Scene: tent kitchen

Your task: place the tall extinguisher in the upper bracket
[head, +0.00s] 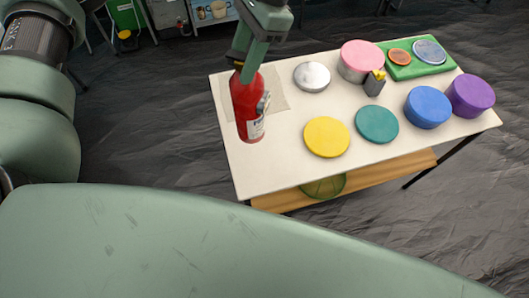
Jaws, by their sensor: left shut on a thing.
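A red extinguisher (245,108) with a pale label is upright at the left end of the white table (257,172). My left gripper (245,66) comes down from above and is shut on the top of the extinguisher. The gripper and wrist hide the extinguisher's head. I cannot tell whether its base touches the table or hangs just above it. No bracket can be made out in this view. My right gripper is not in view.
The table holds a silver lid (312,76), yellow disc (327,137), teal disc (377,124), blue tin (428,107), purple tin (470,95), pink-topped tin (360,60), small grey box (374,84) and green board (405,71). A green bowl (323,187) sits on the lower shelf.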

